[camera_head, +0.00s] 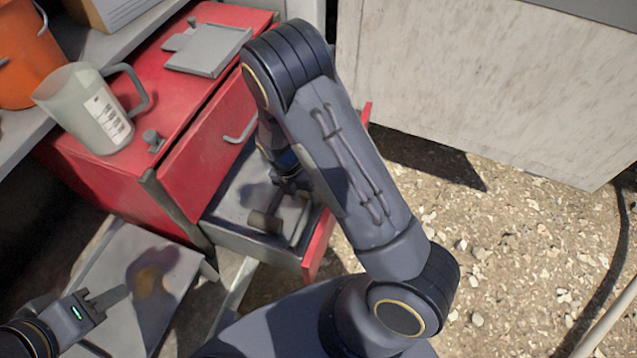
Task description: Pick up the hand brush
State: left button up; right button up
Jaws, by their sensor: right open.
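I cannot pick out a hand brush for certain. A grey tool with a cylindrical end (265,222) lies in the open drawer (240,236) of the red cabinet, partly covered by my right gripper. My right gripper (290,205) points down into this drawer, open, close to the tool; my forearm hides much of it, and I cannot tell whether they touch. My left gripper (107,294) is low at the left, above a grey metal tray (105,268) with a brown stain; its jaw gap is unclear.
The red cabinet (95,172) carries a translucent measuring jug (85,110), a flat grey piece (207,50) with a tab, and a small grey knob-like object (152,139). An orange bucket (28,60) stands on the shelf at the left. Gravel ground (520,240) is open at the right.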

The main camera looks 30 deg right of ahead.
aim_at(309, 204)
jog(key=x, duration=0.4)
jog(key=shift+s+d+b, duration=0.1)
jog(key=shift+b, duration=0.2)
jog(key=shift+c, duration=0.4)
grip_shut()
